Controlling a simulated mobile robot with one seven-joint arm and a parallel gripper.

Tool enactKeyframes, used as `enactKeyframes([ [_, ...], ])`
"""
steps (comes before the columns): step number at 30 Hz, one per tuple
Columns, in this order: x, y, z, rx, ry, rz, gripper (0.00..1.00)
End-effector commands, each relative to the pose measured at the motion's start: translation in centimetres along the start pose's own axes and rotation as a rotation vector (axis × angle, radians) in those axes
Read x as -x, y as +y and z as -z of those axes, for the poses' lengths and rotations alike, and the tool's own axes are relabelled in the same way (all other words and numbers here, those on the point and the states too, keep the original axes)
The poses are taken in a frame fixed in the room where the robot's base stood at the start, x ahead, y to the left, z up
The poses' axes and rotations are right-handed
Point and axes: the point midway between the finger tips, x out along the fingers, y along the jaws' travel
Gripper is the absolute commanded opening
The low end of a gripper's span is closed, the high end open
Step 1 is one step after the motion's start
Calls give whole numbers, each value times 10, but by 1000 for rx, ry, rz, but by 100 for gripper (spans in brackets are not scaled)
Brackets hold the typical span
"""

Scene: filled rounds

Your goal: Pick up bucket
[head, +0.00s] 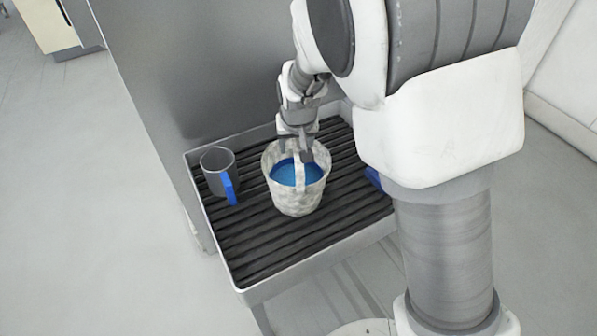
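The bucket (297,203) is pale and mottled, with blue contents (285,174) inside. It stands upright on the dark ribbed rack, near the middle. Its pale handle (299,178) rises across the opening. My gripper (297,153) points down at the far part of the bucket's opening, by the top of the handle. The fingertips are small and partly merge with the handle and rim. I cannot tell whether they touch the handle or are closed on it.
A grey mug (216,163) with a blue handle stands left of the bucket. The metal-rimmed rack (262,248) has free room in front. A grey panel (185,75) rises behind it. A blue thing (373,177) is mostly hidden behind my arm.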

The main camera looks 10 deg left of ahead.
Motion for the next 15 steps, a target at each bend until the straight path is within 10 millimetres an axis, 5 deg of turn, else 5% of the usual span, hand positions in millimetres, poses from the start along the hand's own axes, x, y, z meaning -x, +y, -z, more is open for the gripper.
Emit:
enactKeyframes([
  [7, -3, 0, 1, 0, 2, 1, 60],
  [15, -3, 0, 1, 0, 1, 0, 11],
])
